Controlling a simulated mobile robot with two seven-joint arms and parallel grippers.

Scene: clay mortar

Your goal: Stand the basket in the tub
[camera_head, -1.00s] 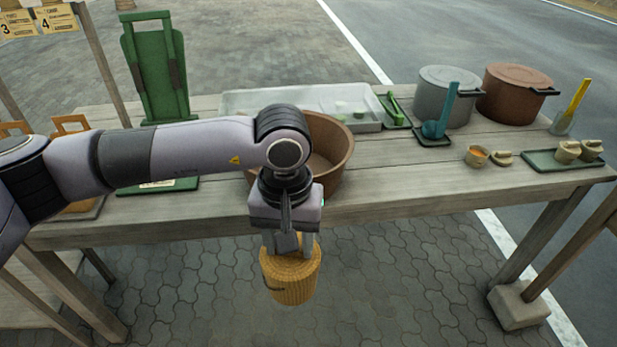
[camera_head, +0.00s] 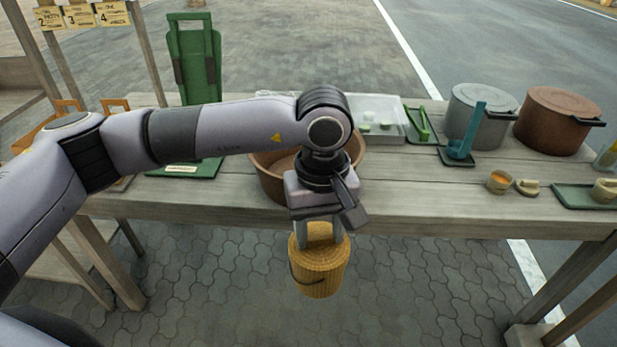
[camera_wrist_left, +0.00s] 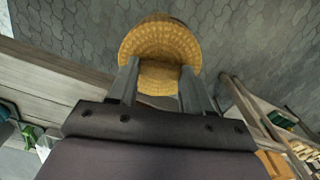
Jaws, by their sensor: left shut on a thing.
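The basket (camera_head: 319,270) is a yellow woven bucket shape with a dark handle. It hangs upright in front of the table's near edge, below the tabletop in the picture. My left gripper (camera_head: 320,235) points down and is shut on the basket near its top. The left wrist view shows the basket (camera_wrist_left: 160,50) between the two fingers (camera_wrist_left: 155,85). The tub (camera_head: 268,180) is a round brown vessel on the table, behind my left gripper and partly hidden by my arm. Its inside is partly seen, and that part looks empty. My right gripper is not in view.
The wooden table (camera_head: 430,195) carries a pale tray (camera_head: 390,115), a grey pot (camera_head: 478,115), a brown pot (camera_head: 557,120) and a teal ladle (camera_head: 468,135). A green folding stand (camera_head: 195,70) rises behind the tub's left. Paved ground lies open before the table.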

